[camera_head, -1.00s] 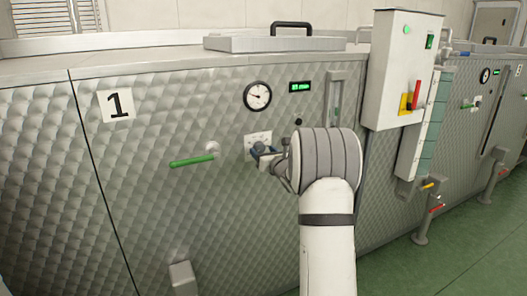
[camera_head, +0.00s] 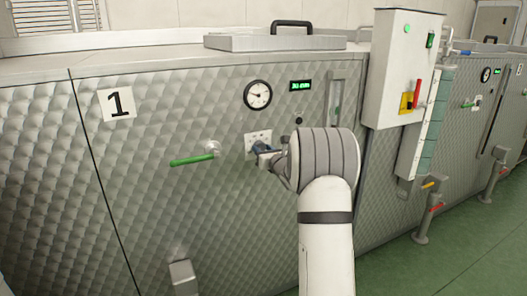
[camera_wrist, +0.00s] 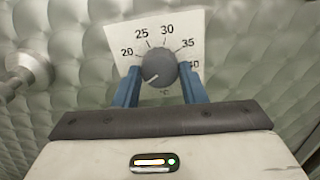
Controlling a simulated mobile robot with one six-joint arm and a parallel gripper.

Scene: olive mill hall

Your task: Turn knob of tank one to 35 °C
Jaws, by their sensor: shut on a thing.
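Tank one (camera_head: 180,130) is a quilted steel tank with a white label "1" (camera_head: 117,105). Its grey round knob (camera_wrist: 158,64) sits on a white scale plate (camera_wrist: 180,22) marked from 20 to 40 °C. The knob's white pointer line faces the lower left, below the 20 mark. My gripper (camera_wrist: 160,72) has its two blue fingers on either side of the knob, shut on it. In the head view, my gripper (camera_head: 265,149) is at the scale plate (camera_head: 258,138), and the wrist hides part of the tank.
A round dial gauge (camera_head: 258,94) and a small green display (camera_head: 301,86) are above the knob. A green-handled valve (camera_head: 192,160) sticks out left of it and shows as a grey fitting (camera_wrist: 30,65) in the wrist view. A control box (camera_head: 403,70) stands at the right.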

